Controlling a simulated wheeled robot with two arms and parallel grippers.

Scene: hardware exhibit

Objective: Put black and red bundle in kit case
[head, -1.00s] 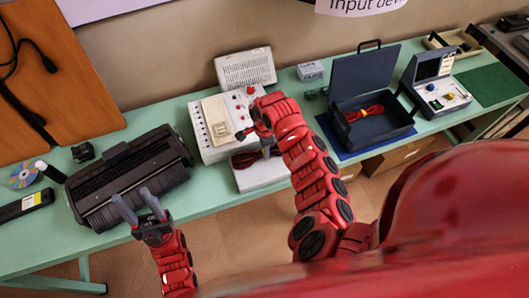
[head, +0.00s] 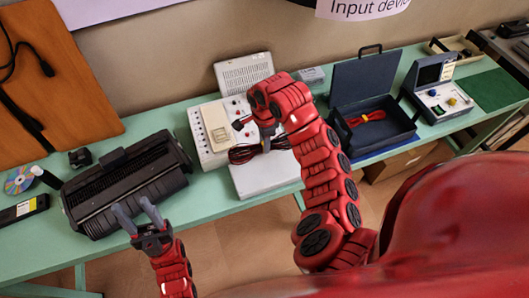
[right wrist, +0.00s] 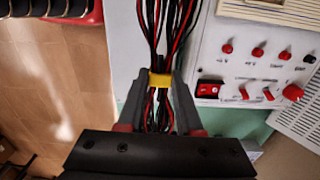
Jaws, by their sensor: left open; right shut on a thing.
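The black and red bundle (head: 243,154) is a bunch of thin cables with a yellow tie (right wrist: 160,79), over the white box at the table's front. My right gripper (head: 266,142) is shut on it; in the right wrist view the fingers (right wrist: 157,95) press on both sides near the tie. The kit case (head: 392,144) is a dark blue open box with its lid raised, to the right of the right gripper. A red bundle with a yellow tie (head: 366,117) lies inside it. My left gripper (head: 134,210) is open and empty in front of the black printer-like device.
The white control panel (head: 205,152) with red knobs stands behind the bundle. The white box (head: 265,180) lies under it. A small grey box (head: 311,76) stands between panel and case. A console with a screen (head: 437,90) is right of the case. The black device (head: 125,190) fills the left.

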